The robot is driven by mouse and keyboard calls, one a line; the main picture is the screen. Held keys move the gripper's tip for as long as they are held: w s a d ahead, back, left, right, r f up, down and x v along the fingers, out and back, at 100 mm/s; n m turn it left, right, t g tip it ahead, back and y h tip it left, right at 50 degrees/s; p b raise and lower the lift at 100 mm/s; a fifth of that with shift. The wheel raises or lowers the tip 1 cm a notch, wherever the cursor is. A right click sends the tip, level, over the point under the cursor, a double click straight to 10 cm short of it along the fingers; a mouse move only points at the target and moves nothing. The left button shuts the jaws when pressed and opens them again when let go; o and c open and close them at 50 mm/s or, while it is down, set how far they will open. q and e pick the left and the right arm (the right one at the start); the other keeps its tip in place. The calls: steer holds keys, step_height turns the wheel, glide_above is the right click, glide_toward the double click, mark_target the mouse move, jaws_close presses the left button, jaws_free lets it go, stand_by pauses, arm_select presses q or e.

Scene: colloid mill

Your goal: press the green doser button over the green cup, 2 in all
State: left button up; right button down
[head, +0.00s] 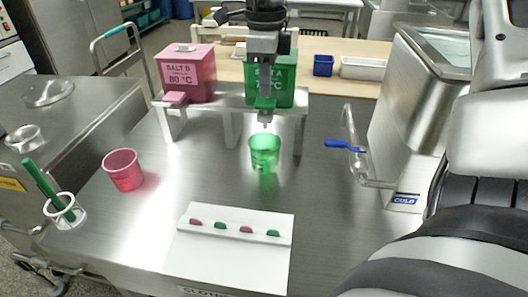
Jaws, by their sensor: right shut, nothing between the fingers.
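The green doser box (284,88) stands on a metal stand, partly hidden behind my right gripper (265,90). That gripper is shut and points down, with its fingertips at the green doser button (264,103) on the front of the doser. They look in contact with it, but I cannot tell whether the button is pressed in. The green cup (265,152) stands upright on the steel table right below the button and its nozzle. My left gripper is not in view.
A pink doser box (188,72) labelled Salt B stands left on the stand. A pink cup (123,170) is at left, near a white holder (61,212) with a green stick. A white card (230,260) holds several red and green pieces. A blue-handled tap (345,145) is at right.

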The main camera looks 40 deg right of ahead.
step_height(320, 180, up, 6)
steer(key=p, duration=0.4)
stand_by(0.3)
